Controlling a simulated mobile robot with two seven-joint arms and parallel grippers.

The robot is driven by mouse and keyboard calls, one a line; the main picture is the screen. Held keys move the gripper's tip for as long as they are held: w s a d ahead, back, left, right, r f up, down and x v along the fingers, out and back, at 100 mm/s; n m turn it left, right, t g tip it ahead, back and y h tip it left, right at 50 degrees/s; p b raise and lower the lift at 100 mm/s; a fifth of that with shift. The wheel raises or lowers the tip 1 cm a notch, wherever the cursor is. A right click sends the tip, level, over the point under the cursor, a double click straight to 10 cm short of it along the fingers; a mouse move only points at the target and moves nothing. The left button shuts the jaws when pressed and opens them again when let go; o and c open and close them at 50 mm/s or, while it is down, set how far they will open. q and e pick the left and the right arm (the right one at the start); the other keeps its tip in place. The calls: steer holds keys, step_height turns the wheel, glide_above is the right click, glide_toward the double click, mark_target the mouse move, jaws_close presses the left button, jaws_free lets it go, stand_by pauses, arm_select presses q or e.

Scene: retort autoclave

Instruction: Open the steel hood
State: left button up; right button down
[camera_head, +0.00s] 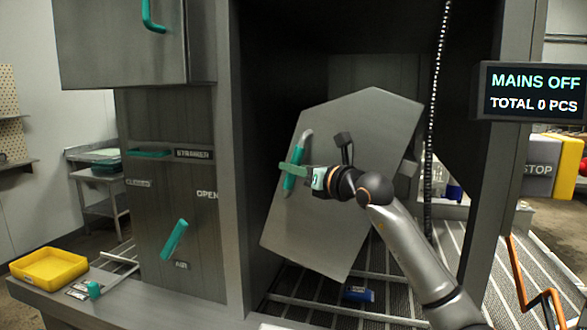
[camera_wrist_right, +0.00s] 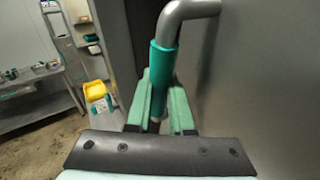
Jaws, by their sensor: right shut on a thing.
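The steel hood (camera_head: 365,120) is a grey many-sided panel, standing tilted inside the dark opening of the machine in the head view. A bent steel handle with a teal sleeve (camera_head: 290,184) is on its left side. My right gripper (camera_head: 296,170) is at this handle, its green fingers across the sleeve. In the right wrist view the fingers (camera_wrist_right: 160,105) lie on both sides of the teal handle (camera_wrist_right: 162,68), shut on it. My arm and wrist cover part of the hood's right side. My left gripper is not in view.
A steel cabinet with teal handles (camera_head: 174,240) stands to the left of the opening. A yellow tray (camera_head: 48,267) lies at the lower left. A slatted conveyor (camera_head: 320,312) runs below the hood, with a blue item (camera_head: 358,294) on it. A dark chain (camera_head: 433,110) hangs at the right.

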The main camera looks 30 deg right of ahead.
arm_select(q)
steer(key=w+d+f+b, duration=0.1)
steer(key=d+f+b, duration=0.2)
steer(key=b, duration=0.6)
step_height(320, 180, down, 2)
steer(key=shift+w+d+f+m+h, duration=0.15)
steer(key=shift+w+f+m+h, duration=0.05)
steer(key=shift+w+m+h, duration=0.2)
arm_select(e)
steer(key=s+d+f+m+t, duration=0.1)
steer(key=s+d+f+t, duration=0.1)
steer(key=s+d+f, duration=0.1)
steer(key=shift+s+d+f+m, duration=0.2)
steer(key=shift+s+f+m, duration=0.1)
steer(key=shift+s+m, duration=0.15)
steer(key=c, duration=0.9)
jaws_free()
steer(key=shift+c, duration=0.2)
steer(key=shift+o, duration=0.7)
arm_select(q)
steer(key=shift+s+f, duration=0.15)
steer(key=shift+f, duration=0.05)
arm_select(e)
steer(key=shift+r, duration=0.1)
